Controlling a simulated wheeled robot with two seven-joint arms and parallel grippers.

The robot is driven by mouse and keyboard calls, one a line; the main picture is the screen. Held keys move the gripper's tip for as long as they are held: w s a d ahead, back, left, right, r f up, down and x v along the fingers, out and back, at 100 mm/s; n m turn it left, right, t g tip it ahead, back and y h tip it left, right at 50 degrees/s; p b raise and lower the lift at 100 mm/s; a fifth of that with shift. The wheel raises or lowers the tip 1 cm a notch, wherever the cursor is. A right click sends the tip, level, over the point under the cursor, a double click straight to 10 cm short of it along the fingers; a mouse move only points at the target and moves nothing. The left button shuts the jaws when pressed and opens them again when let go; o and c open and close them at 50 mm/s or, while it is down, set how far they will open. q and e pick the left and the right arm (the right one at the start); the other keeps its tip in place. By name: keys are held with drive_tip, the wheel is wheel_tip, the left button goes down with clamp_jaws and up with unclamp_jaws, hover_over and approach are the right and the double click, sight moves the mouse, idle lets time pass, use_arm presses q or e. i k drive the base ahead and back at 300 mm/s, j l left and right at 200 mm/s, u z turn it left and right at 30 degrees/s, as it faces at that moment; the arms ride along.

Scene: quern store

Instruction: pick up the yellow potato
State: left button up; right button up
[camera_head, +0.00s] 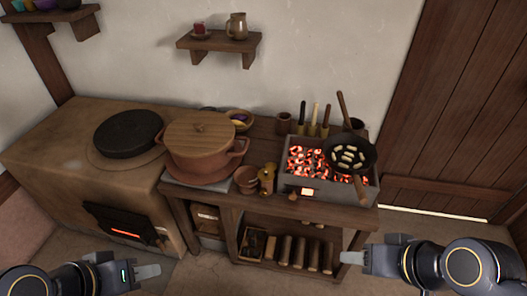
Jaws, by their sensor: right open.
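I cannot make out a yellow potato for certain. A small wooden bowl (239,127) behind the large pot holds a purple item and other small things, too small to tell. Pale oblong pieces (349,157) lie in the black pan (371,157). My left gripper (147,271) is at the lower left, in front of the stove and well away from the bowl; its jaw gap does not show. My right gripper (352,257) is open at the lower right, in front of the table's lower shelf, with nothing seen in it.
A lidded clay pot (203,165) stands on the wooden table (285,207). Glowing coals fill the grey brazier (340,190) under the pan. A clay stove (60,150) stands left. A brass-coloured mill (266,179) and a small clay cup (246,180) stand near the front edge.

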sight(238, 124)
drive_tip(key=i+j+u, duration=0.1)
drive_tip(key=i+u, duration=0.7)
drive_tip(key=i+l+u, duration=0.1)
drive_tip(key=i+u, duration=0.3)
